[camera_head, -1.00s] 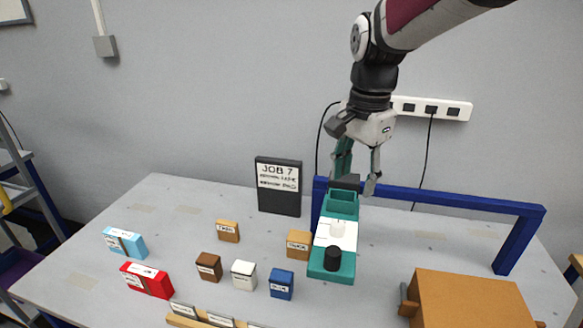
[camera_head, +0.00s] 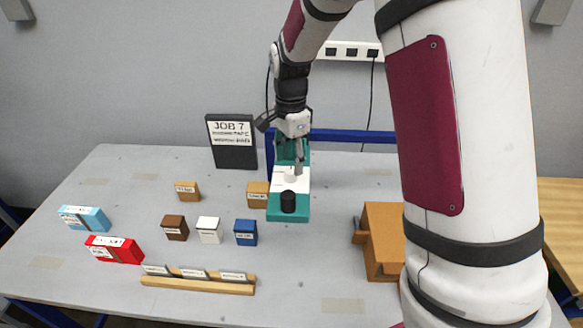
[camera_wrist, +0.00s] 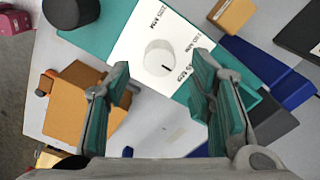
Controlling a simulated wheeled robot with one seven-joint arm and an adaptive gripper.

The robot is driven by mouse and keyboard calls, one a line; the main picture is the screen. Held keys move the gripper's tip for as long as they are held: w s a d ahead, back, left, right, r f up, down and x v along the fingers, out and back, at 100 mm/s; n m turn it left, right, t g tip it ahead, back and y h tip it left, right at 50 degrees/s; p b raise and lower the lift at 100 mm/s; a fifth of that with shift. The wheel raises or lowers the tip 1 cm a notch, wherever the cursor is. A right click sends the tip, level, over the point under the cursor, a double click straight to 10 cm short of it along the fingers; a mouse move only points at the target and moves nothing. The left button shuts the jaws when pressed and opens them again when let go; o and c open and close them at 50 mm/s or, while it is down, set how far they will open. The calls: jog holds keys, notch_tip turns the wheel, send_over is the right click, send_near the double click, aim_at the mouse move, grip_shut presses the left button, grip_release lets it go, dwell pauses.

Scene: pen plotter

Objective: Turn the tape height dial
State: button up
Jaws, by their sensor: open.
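A teal unit (camera_head: 289,215) stands on the table with a white plate on its top. A white round dial (camera_head: 290,175) sits on that plate, partly hidden by my gripper. In the wrist view the dial (camera_wrist: 158,58) shows a short dark pointer line toward the lower right. A black knob (camera_head: 288,201) sits on the unit's front end, at the upper left in the wrist view (camera_wrist: 72,8). My gripper (camera_head: 295,165) is open above the unit. Its fingers (camera_wrist: 161,68) appear on either side of the dial, with gaps.
A blue frame (camera_head: 350,135) runs behind the unit. A JOB 7 sign (camera_head: 233,150) stands back left. An orange-brown box (camera_head: 383,225) is at right, partly behind my arm. Several small labelled blocks and a wooden rack (camera_head: 200,284) lie left and in front.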

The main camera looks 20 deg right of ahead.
aim_at(291, 170)
jog(key=shift+f, duration=1.75)
jog(key=c, duration=1.2)
jog(key=shift+o, duration=0.2)
